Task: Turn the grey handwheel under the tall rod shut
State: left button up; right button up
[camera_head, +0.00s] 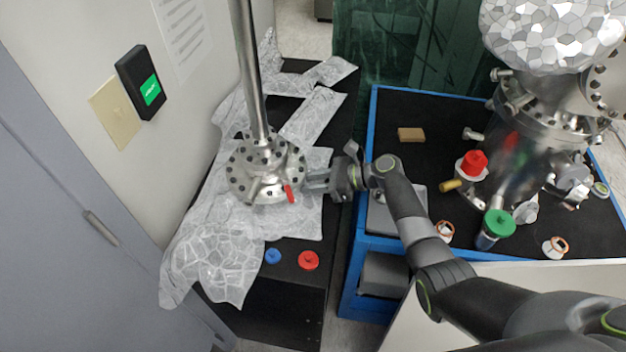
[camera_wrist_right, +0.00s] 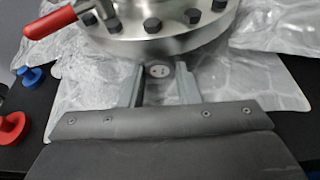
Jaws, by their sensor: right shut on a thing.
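The tall rod (camera_head: 252,75) rises from a round steel flange (camera_head: 266,160) with bolts around its rim, on the crumpled foil to the left of centre. The grey handwheel (camera_wrist_right: 158,71) shows only as a small round grey end under the flange edge in the right wrist view; the rest is hidden. My right gripper (camera_head: 312,183) reaches in from the right at the flange's lower right side. In the wrist view its two fingers (camera_wrist_right: 160,82) stand on either side of the grey end, shut on it. My left gripper is not in view.
A red lever (camera_head: 289,193) sticks out of the flange's front, close to my right fingers. A blue knob (camera_head: 273,256) and a red knob (camera_head: 308,260) lie on the black bench. A blue-edged cart (camera_head: 392,105) with steel equipment stands at right; a wall is at left.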

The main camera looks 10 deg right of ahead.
jog(key=shift+r+m+p, duration=0.25)
jog(key=shift+m+p, duration=0.05)
jog(key=shift+p, duration=0.05)
jog(key=shift+w+f+m+g+p, duration=0.15)
jog(key=shift+m+g+p, duration=0.25)
jog(key=shift+m+g, duration=0.2)
jog(key=shift+f+m+g+y, duration=0.1)
jog(key=shift+m+g+y, duration=0.35)
jog(key=shift+m, duration=0.35)
jog(key=o, duration=1)
jog(key=shift+c, duration=0.2)
